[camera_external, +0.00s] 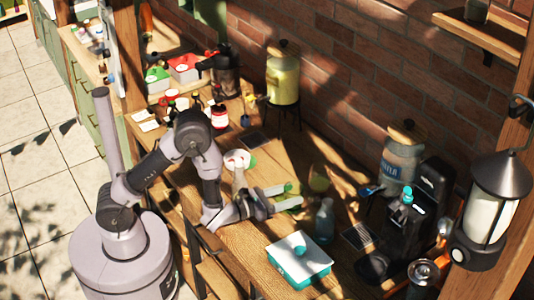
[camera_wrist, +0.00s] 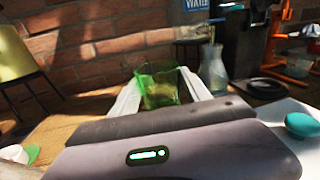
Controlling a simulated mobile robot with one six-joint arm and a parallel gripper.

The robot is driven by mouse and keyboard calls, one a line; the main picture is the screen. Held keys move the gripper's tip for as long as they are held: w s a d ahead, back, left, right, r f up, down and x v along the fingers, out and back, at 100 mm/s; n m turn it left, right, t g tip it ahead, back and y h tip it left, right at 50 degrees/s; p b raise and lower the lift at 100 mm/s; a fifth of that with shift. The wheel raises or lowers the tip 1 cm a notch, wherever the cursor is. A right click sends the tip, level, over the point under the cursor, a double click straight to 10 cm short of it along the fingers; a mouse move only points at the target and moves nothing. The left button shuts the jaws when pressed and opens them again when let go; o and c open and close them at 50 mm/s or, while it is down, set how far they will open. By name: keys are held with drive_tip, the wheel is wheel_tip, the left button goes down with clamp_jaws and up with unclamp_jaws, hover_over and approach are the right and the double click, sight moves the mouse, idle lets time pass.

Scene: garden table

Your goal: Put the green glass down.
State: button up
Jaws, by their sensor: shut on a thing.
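The green glass (camera_wrist: 160,84) is clear green and stands upright between the two pale fingers of my gripper (camera_wrist: 165,98) in the wrist view. The fingers are shut on it. In the outside view my gripper (camera_external: 283,197) is low over the wooden table (camera_external: 262,238), with the fingers pointing right. The green glass (camera_external: 290,203) shows only in part between the fingers there. I cannot tell whether its base touches the table.
A clear bottle (camera_external: 324,221) stands just right of my gripper. A white and teal box (camera_external: 299,259) with a teal item on it is in front. A black coffee machine (camera_external: 424,215) stands at the right. A yellow dispenser (camera_external: 283,80) stands at the back wall.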

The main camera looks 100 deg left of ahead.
wheel_tip(320, 180, up, 2)
drive_tip(key=shift+r, duration=0.1)
drive_tip(key=w+d+m+t+h, duration=0.1)
drive_tip(key=w+d+m+h, duration=0.1)
drive_tip(key=d, duration=0.6)
drive_tip(key=w+d+r+m+t+h+b, duration=0.1)
drive_tip(key=w+d+m+h, duration=0.1)
drive_tip(key=d+h, duration=0.3)
drive_tip(key=w+d+r+m+t+h+b, duration=0.1)
drive_tip(key=w+d+m+h, duration=0.1)
drive_tip(key=d, duration=0.9)
drive_tip(key=shift+w+m+h, duration=0.15)
drive_tip(key=shift+m+h, duration=0.35)
drive_tip(key=shift+h, duration=0.2)
drive_tip(key=shift+a, duration=0.1)
